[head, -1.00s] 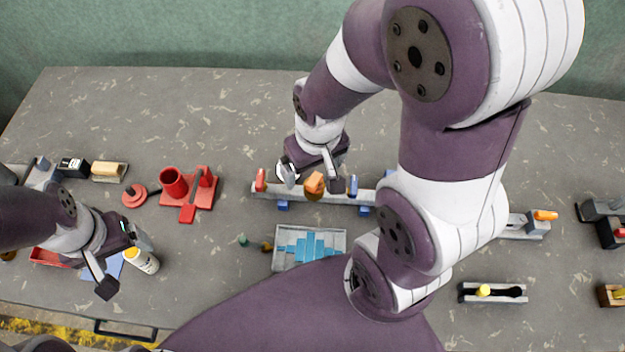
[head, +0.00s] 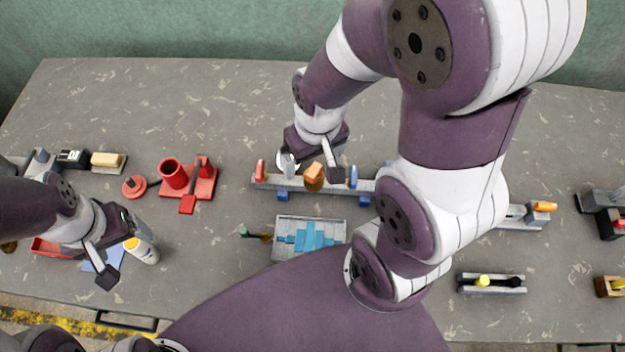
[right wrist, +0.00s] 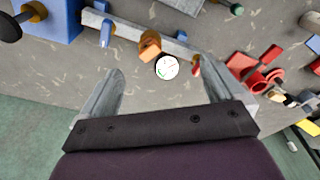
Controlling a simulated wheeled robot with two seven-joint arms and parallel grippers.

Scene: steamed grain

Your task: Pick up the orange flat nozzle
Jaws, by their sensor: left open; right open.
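The orange flat nozzle (head: 314,171) stands in a grey rail (head: 270,182), between a red piece (head: 260,170) and a blue piece (head: 353,177). It has a brownish lower part. In the right wrist view, the orange nozzle (right wrist: 150,42) lies beyond the fingertips, left of the middle of the gap. My right gripper (head: 312,169) is open, with its fingers on either side of the nozzle in the head view and nothing between them. It also shows open in the right wrist view (right wrist: 168,85).
A white round dial (right wrist: 167,67) lies close to the nozzle. A red stand with a cup (head: 200,184) is left of the rail. A tray with blue blocks (head: 282,240) is in front.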

